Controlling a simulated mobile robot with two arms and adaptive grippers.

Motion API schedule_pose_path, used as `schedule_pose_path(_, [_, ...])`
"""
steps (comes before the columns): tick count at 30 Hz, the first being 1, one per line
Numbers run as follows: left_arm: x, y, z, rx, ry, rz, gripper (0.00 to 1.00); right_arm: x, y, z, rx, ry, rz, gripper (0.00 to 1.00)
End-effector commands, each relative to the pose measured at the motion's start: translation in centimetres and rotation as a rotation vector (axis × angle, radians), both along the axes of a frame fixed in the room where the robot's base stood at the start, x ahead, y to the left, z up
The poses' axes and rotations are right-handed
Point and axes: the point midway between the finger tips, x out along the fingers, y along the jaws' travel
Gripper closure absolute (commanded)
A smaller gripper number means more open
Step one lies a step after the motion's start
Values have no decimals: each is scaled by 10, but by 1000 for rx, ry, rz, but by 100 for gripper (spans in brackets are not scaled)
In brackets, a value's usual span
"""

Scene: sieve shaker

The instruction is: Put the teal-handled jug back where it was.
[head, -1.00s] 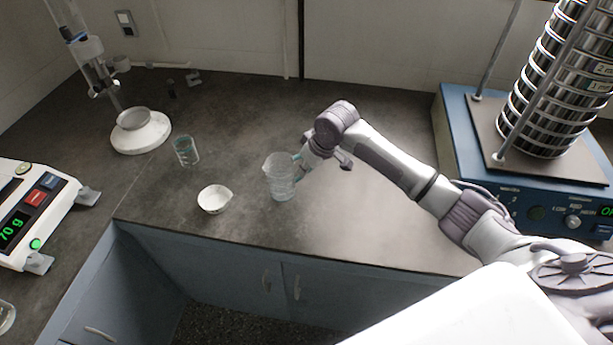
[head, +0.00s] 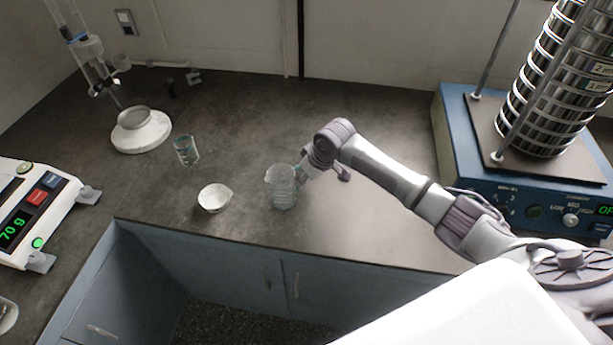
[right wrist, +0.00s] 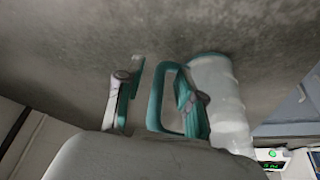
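The clear jug (head: 281,190) stands upright on the dark counter, right of the white bowl, its teal handle facing my right arm. My right gripper (head: 304,172) is at the handle side of the jug. In the right wrist view, the teal handle (right wrist: 156,100) is between the two spread fingers of my right gripper (right wrist: 160,98). One finger is outside the handle, the other on the side of the jug's body (right wrist: 222,100). Gaps show between the fingers and the handle's bar. My left gripper is not in view.
A white spouted bowl (head: 214,198) and a small beaker (head: 187,151) stand left of the jug. A balance (head: 38,205) is at far left, a sieve shaker (head: 470,150) at right. The counter's front edge is close to the jug. Counter behind the jug is clear.

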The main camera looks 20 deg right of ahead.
Motion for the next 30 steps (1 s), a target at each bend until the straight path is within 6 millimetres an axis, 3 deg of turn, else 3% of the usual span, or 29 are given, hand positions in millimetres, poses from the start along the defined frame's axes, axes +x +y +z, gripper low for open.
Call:
schedule_pose_path(8, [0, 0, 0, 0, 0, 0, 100, 0, -1, 5, -1, -1, 1, 63])
schedule_pose_path(24, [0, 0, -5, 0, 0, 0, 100, -36, -16, 97, 0, -3, 0, 63])
schedule_pose_path(30, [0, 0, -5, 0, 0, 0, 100, -43, -18, 112, 0, 0, 1, 63])
